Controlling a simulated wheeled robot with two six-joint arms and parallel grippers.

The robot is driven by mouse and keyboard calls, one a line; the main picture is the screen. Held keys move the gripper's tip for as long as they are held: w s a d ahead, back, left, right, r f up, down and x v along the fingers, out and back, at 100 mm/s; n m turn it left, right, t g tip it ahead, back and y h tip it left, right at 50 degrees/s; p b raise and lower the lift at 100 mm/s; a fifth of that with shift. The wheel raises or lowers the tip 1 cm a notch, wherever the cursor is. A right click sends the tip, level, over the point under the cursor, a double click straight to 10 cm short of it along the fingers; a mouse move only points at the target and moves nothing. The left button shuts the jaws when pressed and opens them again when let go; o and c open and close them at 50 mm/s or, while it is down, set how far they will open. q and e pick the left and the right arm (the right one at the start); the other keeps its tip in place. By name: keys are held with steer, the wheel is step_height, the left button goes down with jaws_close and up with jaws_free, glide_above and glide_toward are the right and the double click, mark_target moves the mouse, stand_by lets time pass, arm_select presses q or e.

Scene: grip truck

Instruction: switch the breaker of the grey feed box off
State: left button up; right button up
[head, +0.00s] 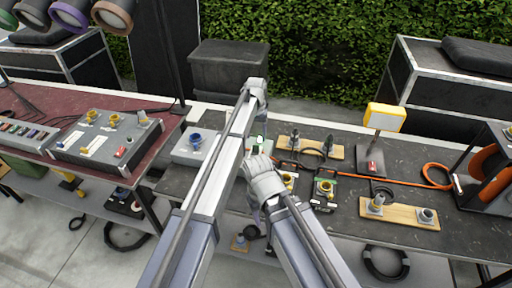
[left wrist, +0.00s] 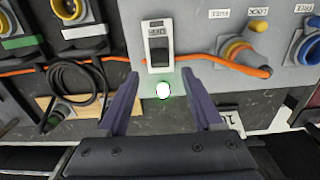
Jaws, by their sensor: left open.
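The grey feed box (head: 187,150) stands on the dark bench in the head view, partly hidden behind my left arm. Its blue connector (head: 196,138) shows on top. In the left wrist view, its grey face (left wrist: 200,22) carries the breaker (left wrist: 158,46), a pale plate with a dark switch. A lamp (left wrist: 163,90) below the breaker in the picture glows white with a green rim. My left gripper (left wrist: 160,75) is open and empty, its fingertips on either side of the lamp, short of the breaker in the picture. Contact cannot be told.
An orange cable (left wrist: 215,60) runs by the breaker. Black boxes with yellow connectors (head: 325,188) and wooden boards (head: 398,213) lie to the right. A larger grey panel (head: 105,145) is on the red table.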

mark_target(256, 149)
arm_select(q)
step_height(256, 149, down, 6)
steer(key=b, duration=0.5)
steer(key=shift+r, duration=0.1)
jaws_close()
